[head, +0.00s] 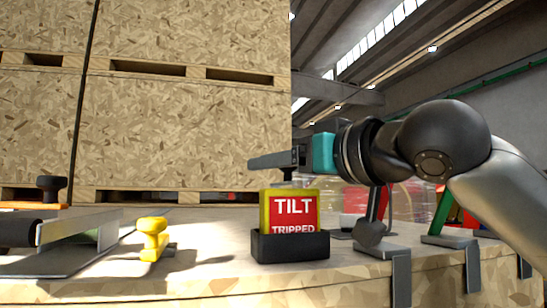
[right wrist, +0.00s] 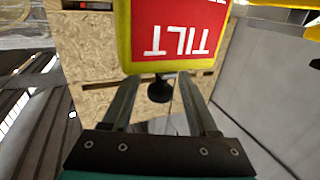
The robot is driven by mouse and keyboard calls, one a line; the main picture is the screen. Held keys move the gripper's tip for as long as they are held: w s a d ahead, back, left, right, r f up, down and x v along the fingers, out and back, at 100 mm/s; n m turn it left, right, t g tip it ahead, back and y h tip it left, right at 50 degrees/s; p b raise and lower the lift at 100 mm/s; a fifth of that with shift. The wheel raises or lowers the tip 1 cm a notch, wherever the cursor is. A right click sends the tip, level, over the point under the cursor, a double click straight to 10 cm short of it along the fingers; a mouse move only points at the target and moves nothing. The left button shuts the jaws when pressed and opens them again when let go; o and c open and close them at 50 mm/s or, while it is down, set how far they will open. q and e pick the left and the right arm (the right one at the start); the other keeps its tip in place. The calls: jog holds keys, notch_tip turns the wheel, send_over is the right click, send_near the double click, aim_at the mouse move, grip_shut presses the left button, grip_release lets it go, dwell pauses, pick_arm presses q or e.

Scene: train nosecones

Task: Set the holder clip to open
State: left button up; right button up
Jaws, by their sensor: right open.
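A yellow-edged sign with a red face reading "TILT TRIPPED" (head: 291,211) stands upright in a black holder (head: 290,247) near the bench's front edge. I cannot make out a separate clip on this holder or its setting. My right gripper (head: 254,161) is above the sign, its fingers pointing left, apart from it. The sign's red face (right wrist: 178,32) shows upside down beyond the fingertips.
A yellow handle-like piece (head: 153,238) stands on the bench left of the holder. A grey metal plate (head: 65,258) lies further left. Metal brackets (head: 401,278) hang over the front edge at right. Large chipboard crates (head: 190,135) rise behind.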

jog(key=shift+w+a, duration=0.45)
jog(key=shift+w, duration=0.05)
grip_shut()
dwell(1.2)
